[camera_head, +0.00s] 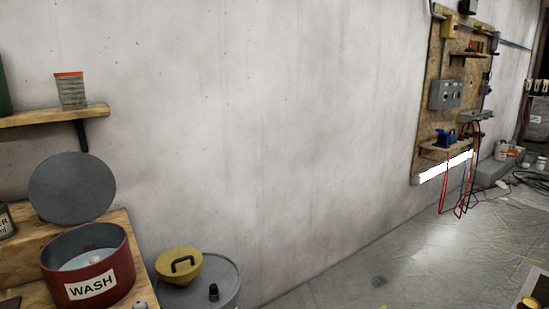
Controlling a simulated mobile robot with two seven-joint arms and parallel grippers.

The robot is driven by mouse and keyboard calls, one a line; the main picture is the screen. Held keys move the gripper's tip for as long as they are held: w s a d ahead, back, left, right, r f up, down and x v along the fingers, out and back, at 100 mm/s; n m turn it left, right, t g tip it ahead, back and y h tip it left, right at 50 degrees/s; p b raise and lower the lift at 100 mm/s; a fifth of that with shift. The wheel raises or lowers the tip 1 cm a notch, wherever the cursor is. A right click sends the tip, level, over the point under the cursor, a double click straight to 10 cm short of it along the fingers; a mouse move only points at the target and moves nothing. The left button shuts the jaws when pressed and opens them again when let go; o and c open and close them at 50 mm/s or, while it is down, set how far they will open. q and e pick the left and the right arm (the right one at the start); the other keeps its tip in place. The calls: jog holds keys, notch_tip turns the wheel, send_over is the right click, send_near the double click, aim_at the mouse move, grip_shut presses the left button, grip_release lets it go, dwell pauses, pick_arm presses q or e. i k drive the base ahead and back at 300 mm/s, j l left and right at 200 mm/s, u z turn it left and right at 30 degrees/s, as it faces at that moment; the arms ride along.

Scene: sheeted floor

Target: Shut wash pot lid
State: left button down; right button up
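The wash pot (112,278) is a red round pot with a white "WASH" label. It stands on a wooden bench at the lower left. Its grey round lid (72,187) is open, standing up at the back of the pot and leaning towards the wall. The inside of the pot shows a pale disc-like surface. Neither of my grippers shows in the head view.
The wooden bench (22,258) carries a can (5,222) at the left edge. A shelf (50,116) with a tin (70,91) hangs above the lid. A grey drum (222,287) with a yellow funnel-like piece (180,266) stands right of the pot.

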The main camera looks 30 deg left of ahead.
aim_at(73, 188)
jog(key=i+l+u, duration=0.15)
jog(key=i, duration=0.4)
jog(key=i+l+u, duration=0.1)
jog(key=i, duration=0.45)
jog(key=i+u, duration=0.4)
jog(key=i+l+u, duration=0.1)
jog(key=i+u, duration=0.25)
jog(key=i, duration=0.2)
jog(key=i+u, duration=0.35)
jog(key=i+l+u, duration=0.1)
jog(key=u, duration=0.2)
jog(key=i+l+u, duration=0.15)
jog(key=u, duration=0.2)
jog(key=i+l+u, duration=0.15)
jog(key=u, duration=0.35)
jog(key=i+l+u, duration=0.3)
jog(key=u, duration=0.15)
jog(key=i+l+u, duration=0.45)
jog(key=l+u, duration=0.15)
